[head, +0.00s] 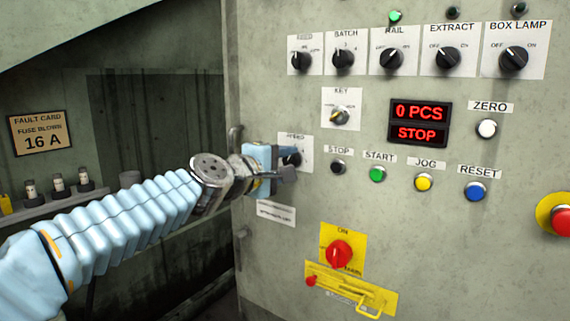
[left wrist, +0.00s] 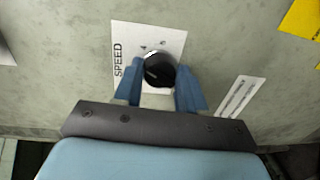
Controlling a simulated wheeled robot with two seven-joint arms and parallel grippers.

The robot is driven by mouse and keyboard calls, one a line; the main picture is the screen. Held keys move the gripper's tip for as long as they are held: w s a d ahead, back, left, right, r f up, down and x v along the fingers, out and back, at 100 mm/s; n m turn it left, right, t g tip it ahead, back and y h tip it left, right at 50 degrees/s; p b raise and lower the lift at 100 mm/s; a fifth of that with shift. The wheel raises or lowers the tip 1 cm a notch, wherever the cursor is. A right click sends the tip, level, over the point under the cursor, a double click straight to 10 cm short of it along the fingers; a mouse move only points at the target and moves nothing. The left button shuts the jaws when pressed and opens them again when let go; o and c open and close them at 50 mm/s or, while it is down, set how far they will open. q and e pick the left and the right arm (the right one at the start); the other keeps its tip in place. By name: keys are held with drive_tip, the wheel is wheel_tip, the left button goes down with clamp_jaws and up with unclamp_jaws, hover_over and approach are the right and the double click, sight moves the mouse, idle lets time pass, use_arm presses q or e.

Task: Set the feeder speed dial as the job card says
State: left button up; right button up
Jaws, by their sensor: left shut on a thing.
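The speed dial is a black round knob on a white plate marked SPEED, on the left side of the grey panel. In the head view the dial (head: 291,158) is partly hidden by my left gripper (head: 280,165). In the left wrist view the dial (left wrist: 159,70) sits between the two blue fingers of my left gripper (left wrist: 159,85), which is shut on it. The dial's scale marks are too small to read. My right gripper is not in view.
Above are several black selector knobs, including the batch knob (head: 343,58), and a key switch (head: 339,116). The display (head: 420,122) reads 0 PCS and STOP. The stop button (head: 338,167) is close right of the dial. A red switch (head: 339,253) is below.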

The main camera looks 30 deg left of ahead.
use_arm(q)
drive_tip(key=m, duration=0.6)
drive_tip(key=shift+y+b, duration=0.4)
drive_tip(key=m+b, duration=0.1)
drive_tip(key=m, duration=0.4)
drive_tip(key=shift+f+m, duration=0.1)
drive_tip(key=shift+m, duration=0.3)
drive_tip(key=o, duration=1)
drive_tip(key=s, duration=0.9)
drive_tip(key=s+b, duration=0.1)
drive_tip(key=s, duration=0.3)
drive_tip(key=shift+s+a+r, duration=0.1)
drive_tip(key=shift+s+r, duration=0.2)
drive_tip(key=shift+s, duration=0.1)
drive_tip(key=shift+s, duration=0.1)
